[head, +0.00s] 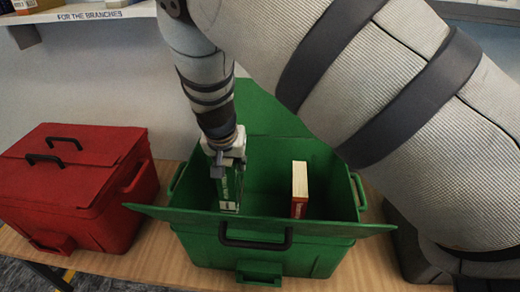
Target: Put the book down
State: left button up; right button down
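An open green crate (262,262) stands on the wooden table. My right gripper (228,165) points down into its left half and is shut on the top of a green book (230,190). The book hangs upright with a pale patch at its lower end. I cannot tell whether it touches the crate floor. The fingertips are small and partly hidden against the book. My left gripper is not in view.
A red-and-cream book (299,190) stands upright in the crate's right half, apart from the green one. A shut red crate (80,185) is on the left. A labelled shelf (90,14) runs along the back. Open flaps (325,227) stick out at the green crate's front.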

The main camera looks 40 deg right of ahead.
aim_at(232, 178)
notch_tip(232, 178, down, 11)
jog(key=shift+f+b, duration=0.1)
jog(key=shift+b, duration=0.8)
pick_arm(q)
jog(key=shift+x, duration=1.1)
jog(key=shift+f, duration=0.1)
pick_arm(e)
jog(key=c, duration=1.2)
grip_release()
jog(key=shift+a+r, duration=0.1)
jog(key=shift+r, duration=0.3)
pick_arm(q)
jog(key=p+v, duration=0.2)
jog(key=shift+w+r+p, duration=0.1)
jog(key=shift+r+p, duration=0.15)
jog(key=shift+p, duration=0.05)
pick_arm(e)
jog(key=v, duration=1.1)
jog(key=shift+s+a+r, duration=0.1)
jog(key=shift+s+r, duration=0.05)
jog(key=shift+r, duration=0.05)
